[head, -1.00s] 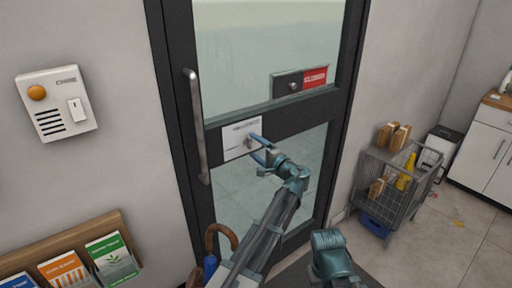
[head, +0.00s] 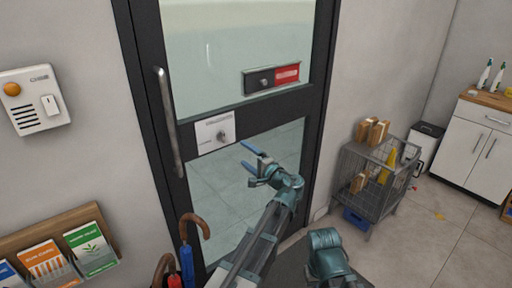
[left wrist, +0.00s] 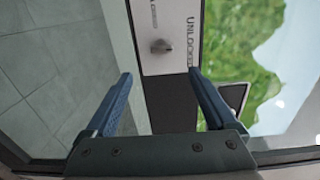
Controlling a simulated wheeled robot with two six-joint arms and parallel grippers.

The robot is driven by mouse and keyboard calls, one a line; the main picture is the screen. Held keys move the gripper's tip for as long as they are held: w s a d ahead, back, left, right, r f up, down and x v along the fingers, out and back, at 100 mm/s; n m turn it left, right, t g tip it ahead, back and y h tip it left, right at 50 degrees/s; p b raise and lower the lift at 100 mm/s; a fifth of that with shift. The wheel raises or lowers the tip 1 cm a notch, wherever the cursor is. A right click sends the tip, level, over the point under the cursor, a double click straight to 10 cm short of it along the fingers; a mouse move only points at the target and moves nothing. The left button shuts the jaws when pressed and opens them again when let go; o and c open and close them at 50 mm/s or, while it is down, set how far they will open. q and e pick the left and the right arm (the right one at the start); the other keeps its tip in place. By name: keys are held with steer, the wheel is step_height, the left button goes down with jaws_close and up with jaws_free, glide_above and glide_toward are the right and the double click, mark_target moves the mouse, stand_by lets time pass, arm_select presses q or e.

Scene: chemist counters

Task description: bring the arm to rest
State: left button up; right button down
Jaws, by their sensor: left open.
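My left gripper (head: 247,156) is open and empty in front of the glass door, to the right of and below the lock plate (head: 203,141). The plate's small grey knob (head: 222,136) stands clear of the fingers in the head view. In the left wrist view, my blue fingers (left wrist: 160,76) are spread apart, and the knob (left wrist: 160,46) shows beyond the gap between them. The word "UNLOCKED" shows on the plate (left wrist: 184,14). My right gripper is not in view; only a teal part of my other arm shows at the bottom.
The glass door has a dark frame (head: 270,123) and a long upright handle (head: 168,120). A wire cart (head: 375,200) with boxes stands on the right. Umbrellas (head: 187,262) and a leaflet rack (head: 50,215) are at lower left. A white cabinet (head: 470,145) stands far right.

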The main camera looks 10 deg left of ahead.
arm_select(q)
steer(key=s+d+f+n+g+h+p, duration=0.25)
steer(key=s+f, duration=0.25)
steer(key=s, duration=0.3)
steer(key=s+d+f+n+g+h+p, duration=0.1)
steer(key=s+d+f+g+h+p, duration=0.25)
steer(key=s, duration=0.35)
steer(key=s+d+f+g+h+p, duration=0.1)
steer(key=s+d+f+g+h, duration=0.1)
steer(key=s+d, duration=0.3)
steer(key=s+d+f+g+h+p, duration=0.1)
steer(key=s+d+h, duration=0.4)
steer(key=s, duration=0.5)
steer(key=shift+s+d+f+g+p, duration=0.35)
steer(key=shift+d+g+p, duration=0.3)
steer(key=shift+g, duration=0.35)
